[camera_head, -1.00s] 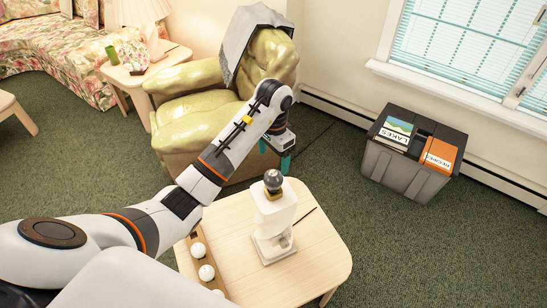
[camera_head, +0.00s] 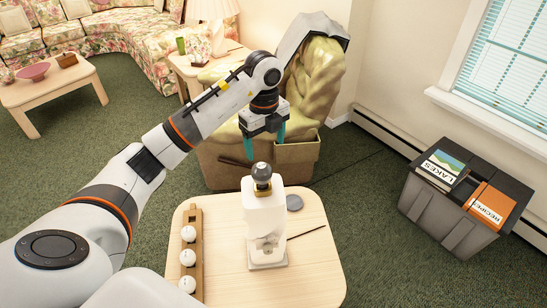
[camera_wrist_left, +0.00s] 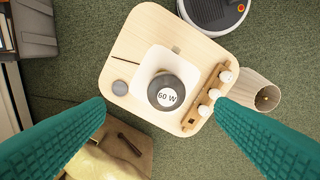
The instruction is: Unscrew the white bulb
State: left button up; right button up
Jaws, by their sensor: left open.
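A dark grey round bulb (camera_head: 261,172) stands in a brass socket (camera_head: 263,188) on top of a white stand (camera_head: 264,215). In the left wrist view the bulb (camera_wrist_left: 166,92) shows from above, with a white "60 W" label. Three white bulbs (camera_head: 187,257) sit in a wooden rack (camera_head: 195,216) on the table's left side; the rack also shows in the wrist view (camera_wrist_left: 208,93). My left gripper (camera_head: 265,140) is open and empty, pointing down, above and beyond the grey bulb. Its teal fingers (camera_wrist_left: 160,108) are apart, not touching the bulb. My right gripper is not seen.
The light wooden table (camera_head: 315,265) also bears a grey disc (camera_head: 294,202) and a thin dark stick (camera_head: 306,232). A green armchair (camera_head: 322,85) stands behind it. A grey bin with books (camera_head: 440,212) is at the right. The table's front right is clear.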

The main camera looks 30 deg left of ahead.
aim_at(262, 166)
pick_arm(q)
jog(key=shift+s+a+f+m, duration=0.1)
jog(key=shift+s+a+m, duration=0.1)
jog(key=shift+m, duration=0.1)
jog(key=f, duration=0.2)
jog(key=a+f+p, duration=0.1)
jog(key=shift+s+f+p, duration=0.2)
jog(key=shift+f+p, duration=0.1)
jog(key=shift+f, duration=0.1)
jog(key=f, duration=0.2)
jog(key=f+p, duration=0.1)
jog(key=f, duration=0.1)
jog(key=f+p, duration=0.1)
jog(key=f, duration=0.2)
jog(key=shift+w+d, duration=0.1)
jog(key=shift+d, duration=0.15)
jog(key=shift+f, duration=0.6)
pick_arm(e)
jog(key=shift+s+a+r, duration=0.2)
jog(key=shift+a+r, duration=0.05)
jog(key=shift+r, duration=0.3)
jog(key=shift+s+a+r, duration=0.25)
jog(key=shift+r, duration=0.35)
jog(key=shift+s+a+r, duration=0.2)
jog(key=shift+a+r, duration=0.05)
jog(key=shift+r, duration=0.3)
